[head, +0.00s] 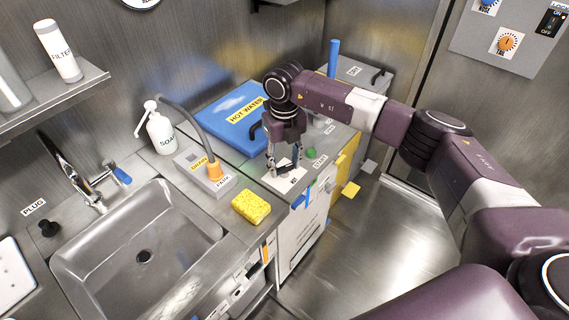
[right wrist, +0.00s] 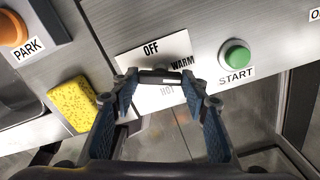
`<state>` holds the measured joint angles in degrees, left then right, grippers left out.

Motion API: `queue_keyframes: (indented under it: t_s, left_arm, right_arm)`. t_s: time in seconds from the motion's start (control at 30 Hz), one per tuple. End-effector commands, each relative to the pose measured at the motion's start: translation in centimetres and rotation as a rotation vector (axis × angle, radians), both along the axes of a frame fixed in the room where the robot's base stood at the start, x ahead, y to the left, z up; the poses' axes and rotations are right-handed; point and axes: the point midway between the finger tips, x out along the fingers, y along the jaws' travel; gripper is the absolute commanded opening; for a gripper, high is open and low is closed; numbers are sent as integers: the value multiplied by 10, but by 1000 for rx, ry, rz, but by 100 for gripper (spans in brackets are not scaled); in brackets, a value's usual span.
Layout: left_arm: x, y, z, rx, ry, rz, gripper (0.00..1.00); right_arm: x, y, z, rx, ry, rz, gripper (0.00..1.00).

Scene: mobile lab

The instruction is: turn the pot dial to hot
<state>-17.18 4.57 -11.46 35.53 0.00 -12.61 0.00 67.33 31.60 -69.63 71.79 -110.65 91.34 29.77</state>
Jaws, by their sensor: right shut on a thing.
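The pot dial (right wrist: 160,78) shows in the right wrist view as a dark bar on a white plate (right wrist: 139,57) marked OFF, WARM and HOT. My right gripper (right wrist: 160,82) is shut on the dial, one finger at each end of the bar. The HOT word is partly covered and faint, and I cannot tell exactly which mark the dial points to. In the head view my right gripper (head: 283,170) reaches down to the counter's front edge, and its fingers hide the dial. My left gripper is not in view.
A green START button (right wrist: 236,56) is just right of the plate. The blue HOT WATER lid (head: 225,112) lies behind my gripper. A yellow sponge (head: 251,207), an orange knob on the PARK block (head: 214,172) and the sink (head: 125,285) are to the left.

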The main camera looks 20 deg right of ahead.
Motion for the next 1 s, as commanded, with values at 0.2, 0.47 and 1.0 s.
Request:
queue_keyframes:
  t_s: [0.2,0.47,1.0]
  left_arm:
    - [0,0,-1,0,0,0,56]
    - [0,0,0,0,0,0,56]
    - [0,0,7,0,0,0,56]
  right_arm:
    - [1,0,1,0,-3,-206,17]
    - [1,0,2,0,-4,-454,17]
    - [1,-1,2,1,-4,-939,17]
